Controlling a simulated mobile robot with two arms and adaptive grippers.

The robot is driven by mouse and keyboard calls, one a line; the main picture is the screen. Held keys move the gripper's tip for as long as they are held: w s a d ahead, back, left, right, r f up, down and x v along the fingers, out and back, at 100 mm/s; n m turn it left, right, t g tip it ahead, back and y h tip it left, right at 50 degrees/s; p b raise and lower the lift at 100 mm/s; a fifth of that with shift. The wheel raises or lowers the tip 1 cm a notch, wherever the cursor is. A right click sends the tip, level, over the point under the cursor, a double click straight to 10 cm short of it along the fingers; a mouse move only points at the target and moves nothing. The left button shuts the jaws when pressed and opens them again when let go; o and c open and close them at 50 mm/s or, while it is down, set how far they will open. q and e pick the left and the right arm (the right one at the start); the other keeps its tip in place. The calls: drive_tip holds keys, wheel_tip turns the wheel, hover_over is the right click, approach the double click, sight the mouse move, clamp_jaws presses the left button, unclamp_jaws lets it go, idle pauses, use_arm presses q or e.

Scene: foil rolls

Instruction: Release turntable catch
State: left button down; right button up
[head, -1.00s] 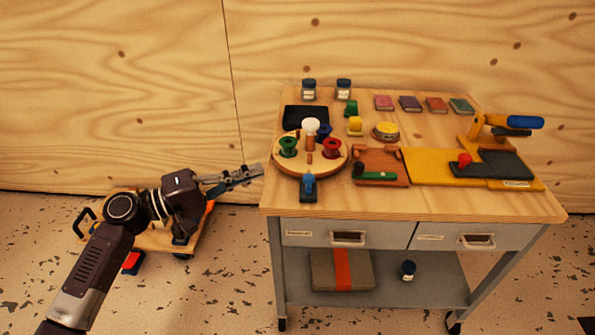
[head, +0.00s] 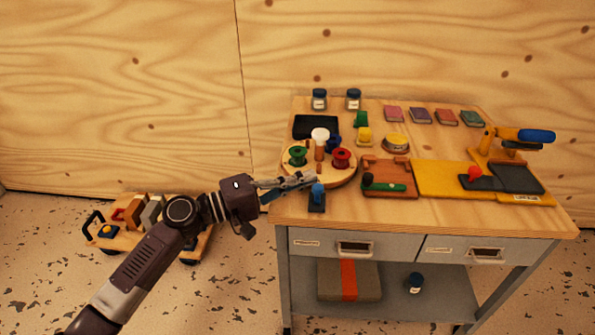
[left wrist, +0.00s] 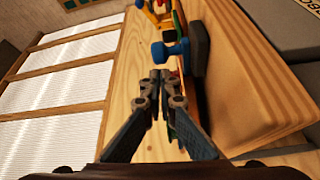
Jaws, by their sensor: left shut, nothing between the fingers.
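The round wooden turntable (head: 318,178) sits at the left of the workbench top, carrying green, red, blue and white-topped spools. The blue-knobbed catch (head: 317,195) stands on a dark base at the turntable's front edge. In the left wrist view the blue catch (left wrist: 172,52) is just beyond my fingertips, its dark base to the right. My left gripper (head: 312,181) is shut and empty, its fingertips close beside the catch knob in the head view. Contact cannot be told. It also shows in the left wrist view (left wrist: 160,85). My right gripper is not in view.
A wooden holder with a green bar (head: 385,186) and a yellow mat (head: 440,180) lie to the right of the catch. Jars (head: 319,99) stand at the back. A low cart (head: 135,235) is on the floor at left. Bare bench top lies along the front edge.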

use_arm(q)
drive_tip(key=shift+s+d+f, duration=0.15)
drive_tip(key=shift+s, duration=0.25)
drive_tip(key=shift+s, duration=1.2)
